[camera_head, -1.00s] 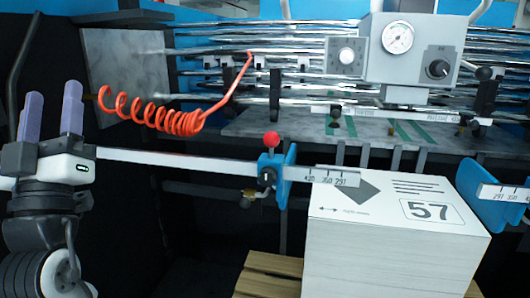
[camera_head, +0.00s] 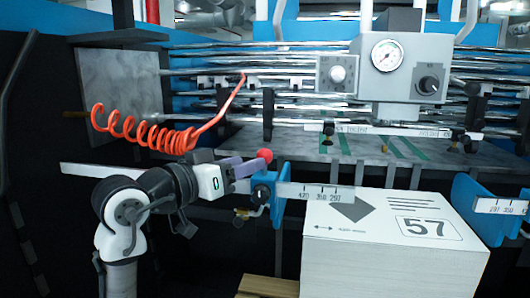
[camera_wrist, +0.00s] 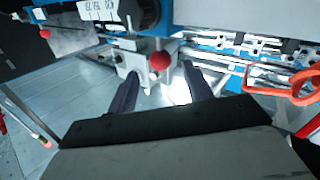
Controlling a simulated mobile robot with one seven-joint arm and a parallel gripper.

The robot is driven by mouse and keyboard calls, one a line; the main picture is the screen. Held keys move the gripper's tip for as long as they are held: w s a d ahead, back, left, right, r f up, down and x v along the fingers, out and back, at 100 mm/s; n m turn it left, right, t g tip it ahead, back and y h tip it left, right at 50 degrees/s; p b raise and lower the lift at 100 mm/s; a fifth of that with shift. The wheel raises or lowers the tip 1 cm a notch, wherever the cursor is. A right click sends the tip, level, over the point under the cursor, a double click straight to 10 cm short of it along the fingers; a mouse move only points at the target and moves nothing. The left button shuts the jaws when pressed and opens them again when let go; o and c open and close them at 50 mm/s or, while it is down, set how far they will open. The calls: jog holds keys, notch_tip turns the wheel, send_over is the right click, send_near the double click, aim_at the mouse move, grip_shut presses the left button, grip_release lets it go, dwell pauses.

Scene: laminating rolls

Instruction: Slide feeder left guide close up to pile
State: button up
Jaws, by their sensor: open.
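The left guide is a blue plate (camera_head: 279,205) with a clamp block and a red ball knob (camera_head: 265,155) on a scale bar (camera_head: 318,192). It stands left of the white pile (camera_head: 395,262) marked 57, with a narrow gap between them. My gripper (camera_head: 246,166) is open, its purple fingers reaching the guide's block from the left, just below the knob. In the wrist view, the fingers (camera_wrist: 161,88) are spread on either side of the grey block, with the red knob (camera_wrist: 160,60) between them. Contact cannot be told.
The right guide (camera_head: 477,218) stands at the pile's right. A coiled orange hose (camera_head: 150,135) hangs above my arm; orange coils show at right in the wrist view (camera_wrist: 285,88). A control box with a gauge (camera_head: 390,68) sits over the rollers. A wooden pallet (camera_head: 268,287) lies below.

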aim_at(275, 175)
jog(key=p+x, duration=0.1)
jog(key=x, duration=0.5)
jog(key=shift+w+d, duration=0.2)
jog(key=shift+d, duration=0.05)
